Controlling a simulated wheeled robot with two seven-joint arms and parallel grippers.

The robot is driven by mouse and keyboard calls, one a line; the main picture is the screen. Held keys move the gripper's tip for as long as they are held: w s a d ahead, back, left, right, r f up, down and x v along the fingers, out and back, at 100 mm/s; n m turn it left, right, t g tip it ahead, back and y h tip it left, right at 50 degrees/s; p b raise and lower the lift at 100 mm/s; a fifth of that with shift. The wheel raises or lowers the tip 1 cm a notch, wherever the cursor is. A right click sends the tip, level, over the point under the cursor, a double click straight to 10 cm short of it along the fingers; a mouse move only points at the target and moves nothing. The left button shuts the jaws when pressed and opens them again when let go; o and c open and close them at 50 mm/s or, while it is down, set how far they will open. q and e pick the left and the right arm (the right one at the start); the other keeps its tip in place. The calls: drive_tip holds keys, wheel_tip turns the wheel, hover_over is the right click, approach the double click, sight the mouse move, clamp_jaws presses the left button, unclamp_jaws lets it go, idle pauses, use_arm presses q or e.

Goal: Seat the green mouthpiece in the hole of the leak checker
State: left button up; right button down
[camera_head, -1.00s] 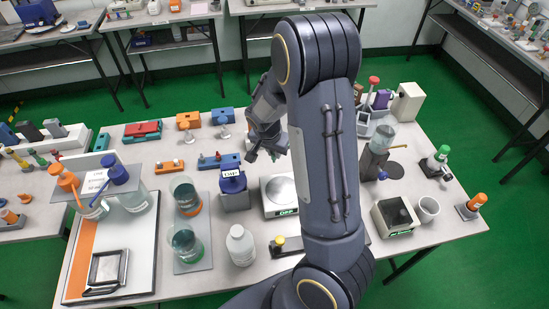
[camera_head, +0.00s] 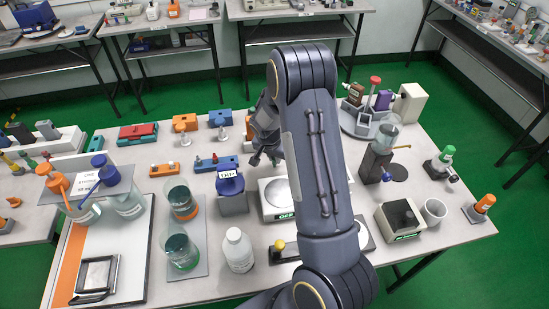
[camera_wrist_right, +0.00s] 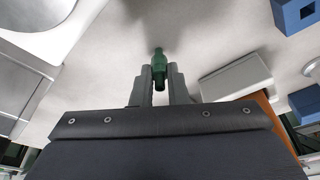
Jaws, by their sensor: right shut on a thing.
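The green mouthpiece (camera_wrist_right: 159,66) is held between the two fingers of my right gripper (camera_wrist_right: 158,75) in the right wrist view, its narrower end sticking out past the fingertips. In the head view the right gripper (camera_head: 265,160) hangs above the table, behind the blue-topped device and left of my forearm; the mouthpiece cannot be made out there. I cannot tell for sure which device is the leak checker. A pale grey box (camera_wrist_right: 236,78) lies just right of the mouthpiece in the wrist view, apart from it. My left gripper is not in view.
The blue-topped device (camera_head: 231,184) and a white scale (camera_head: 275,203) stand near the gripper. Blue blocks (camera_wrist_right: 294,15) lie at the wrist view's right. Beakers (camera_head: 182,248), a white bottle (camera_head: 238,250) and a tray (camera_head: 130,270) fill the front left. Bare tabletop shows ahead of the mouthpiece.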

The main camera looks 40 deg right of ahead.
drive_tip(key=shift+f, duration=0.2)
drive_tip(key=c, duration=1.4)
unclamp_jaws()
drive_tip(key=shift+r, duration=0.1)
drive_tip(key=shift+c, duration=0.2)
